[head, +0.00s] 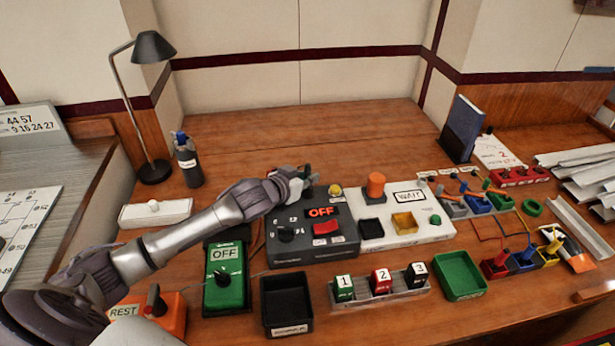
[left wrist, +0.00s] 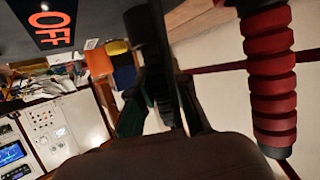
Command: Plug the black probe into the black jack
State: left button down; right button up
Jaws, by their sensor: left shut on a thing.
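My left gripper (head: 303,178) is at the back edge of the dark grey meter box (head: 290,252), which has an orange OFF display. In the left wrist view the gripper (left wrist: 160,95) is shut on a dark upright piece, which looks like the black probe (left wrist: 148,32). A red ribbed handle (left wrist: 272,85) stands apart, to the right of the fingers in the wrist view. I cannot make out the black jack in either view. My right gripper is not in view.
A white panel (head: 435,228) marked WAIT, with an orange knob (head: 375,183), stands right of the meter. A green OFF box (head: 224,290), a black tray (head: 286,325) and a green tray (head: 460,278) lie in front. The table behind the meter is mostly clear.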

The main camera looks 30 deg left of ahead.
pick_arm(q)
jog(key=shift+f, duration=0.1)
jog(key=c, duration=1.1)
grip_release()
jog(key=shift+c, duration=0.2)
jog(key=shift+r, duration=0.2)
jog(key=v, duration=1.2)
jog(key=shift+f, duration=0.1)
